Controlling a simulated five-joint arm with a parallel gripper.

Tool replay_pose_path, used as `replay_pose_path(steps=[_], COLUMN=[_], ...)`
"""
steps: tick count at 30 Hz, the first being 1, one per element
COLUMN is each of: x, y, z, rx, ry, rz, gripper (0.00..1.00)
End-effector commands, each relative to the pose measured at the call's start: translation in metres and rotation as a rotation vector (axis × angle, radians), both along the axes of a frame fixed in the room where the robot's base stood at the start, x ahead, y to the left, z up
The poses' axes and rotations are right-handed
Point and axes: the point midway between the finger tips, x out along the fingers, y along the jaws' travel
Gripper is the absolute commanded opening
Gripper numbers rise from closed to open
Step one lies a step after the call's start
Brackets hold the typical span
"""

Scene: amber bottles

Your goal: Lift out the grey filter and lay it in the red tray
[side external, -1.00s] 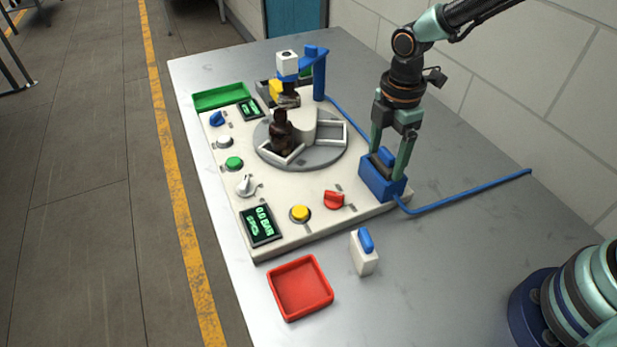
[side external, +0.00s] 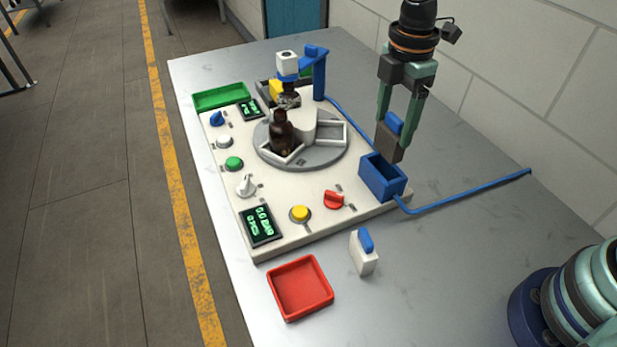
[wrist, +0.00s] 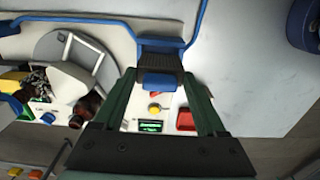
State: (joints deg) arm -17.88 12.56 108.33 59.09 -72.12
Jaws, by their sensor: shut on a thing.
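The grey filter (side external: 389,148) with its blue handle (side external: 395,122) is between the fingers of my gripper (side external: 399,128), which is shut on it. The filter hangs upright above the blue housing (side external: 385,183), apart from it. The housing is open at the top and looks empty. In the wrist view the blue handle (wrist: 160,82) shows between the fingers, with the grey body (wrist: 160,64) beyond it. The red tray (side external: 300,288) lies empty on the table in front of the machine, and it also shows in the wrist view (wrist: 185,119).
A white filter with a blue handle (side external: 364,252) stands on the table between the housing and the red tray. The machine panel has knobs and buttons, and a turntable (side external: 325,160) carrying a brown bottle (side external: 281,134). A blue hose (side external: 460,195) runs right from the housing.

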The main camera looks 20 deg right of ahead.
Motion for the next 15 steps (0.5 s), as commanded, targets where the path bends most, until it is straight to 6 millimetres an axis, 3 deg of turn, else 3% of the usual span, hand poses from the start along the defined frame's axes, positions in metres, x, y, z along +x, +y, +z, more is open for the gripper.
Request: replay_pose_path(steps=[9,15], x=[0.001,0.001], y=[0.000,0.000], z=[0.080,0.111], rx=[0.002,0.001], ry=[-0.005,-0.003], rz=[0.000,0.000], gripper=[0.19,0.19])
